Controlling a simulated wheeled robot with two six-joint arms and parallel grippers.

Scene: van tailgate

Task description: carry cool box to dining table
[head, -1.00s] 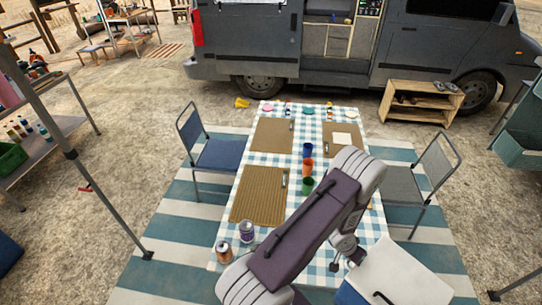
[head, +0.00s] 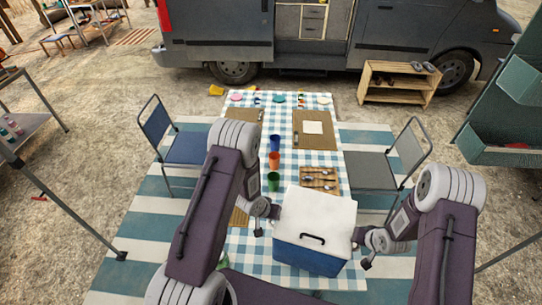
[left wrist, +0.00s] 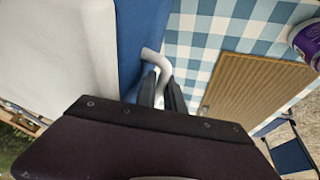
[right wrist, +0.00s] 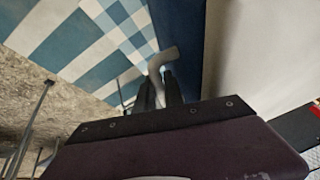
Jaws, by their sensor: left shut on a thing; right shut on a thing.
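The cool box (head: 312,262) has a blue body and a white lid with a dark handle. It is upright in front of me, over the near end of the dining table (head: 262,245); I cannot tell whether it touches the top. The table has a blue-and-white checked cloth. My left gripper (head: 264,214) is shut on the grey side handle (left wrist: 156,60) at the box's left. My right gripper (head: 366,250) is shut on the right side handle (right wrist: 160,62). The box hides part of the table's near end.
On the table stand blue, orange and green cups (head: 274,160), a cutlery tray (head: 319,180) and brown placemats (head: 315,138). A blue chair (head: 185,147) is at left, a grey chair (head: 370,172) at right. A purple can (left wrist: 308,40) shows in the left wrist view.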

